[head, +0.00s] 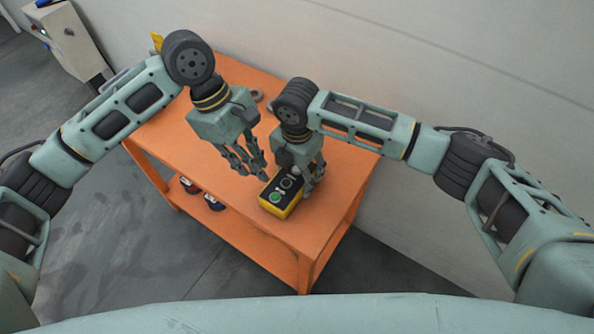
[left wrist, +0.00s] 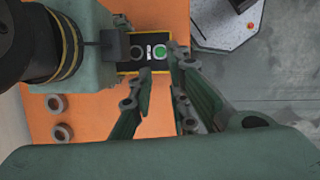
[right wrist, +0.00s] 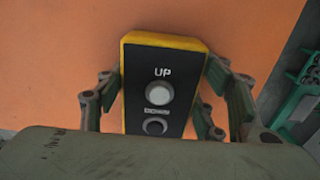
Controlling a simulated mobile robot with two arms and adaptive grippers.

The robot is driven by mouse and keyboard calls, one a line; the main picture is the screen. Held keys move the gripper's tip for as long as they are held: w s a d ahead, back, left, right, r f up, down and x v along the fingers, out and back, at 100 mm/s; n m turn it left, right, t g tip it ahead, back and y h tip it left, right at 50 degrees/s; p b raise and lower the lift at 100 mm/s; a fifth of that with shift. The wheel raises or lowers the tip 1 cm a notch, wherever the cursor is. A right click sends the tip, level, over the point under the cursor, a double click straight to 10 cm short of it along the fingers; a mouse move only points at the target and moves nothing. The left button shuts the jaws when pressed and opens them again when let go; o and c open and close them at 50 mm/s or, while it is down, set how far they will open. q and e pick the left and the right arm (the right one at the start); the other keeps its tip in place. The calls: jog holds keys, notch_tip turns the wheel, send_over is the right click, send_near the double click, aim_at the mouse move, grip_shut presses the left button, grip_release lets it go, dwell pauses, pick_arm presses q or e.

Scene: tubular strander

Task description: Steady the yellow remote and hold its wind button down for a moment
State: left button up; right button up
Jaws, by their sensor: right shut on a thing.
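The yellow remote (head: 281,200) lies on the orange table near its front corner. Its black face shows a green button and a darker one in the head view. The right wrist view shows a face of the remote (right wrist: 160,75) with a pale button marked UP above a dark one marked DOWN. My right gripper (head: 300,188) is shut on the remote, with fingers along both long sides. My left gripper (head: 251,175) is open and empty, fingers pointing down just left of the remote. The left wrist view shows the remote (left wrist: 128,67) beyond these fingers, partly covered by my right gripper.
The orange table (head: 180,145) has free top to the left. Grey rings (left wrist: 56,103) lie further back on it. Small dark items (head: 213,202) sit on its lower shelf. A pale cabinet (head: 70,40) stands back left. A wall runs behind the table.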

pick_arm(q)
grip_shut()
dwell(0.8)
notch_tip(320, 180, up, 3)
jog(key=n+t+h, duration=0.3)
jog(key=t+h, duration=0.1)
jog(key=t, duration=0.2)
send_over(281, 204)
jog(key=shift+w, duration=0.1)
dwell(0.4)
jog(key=shift+f, duration=4.45)
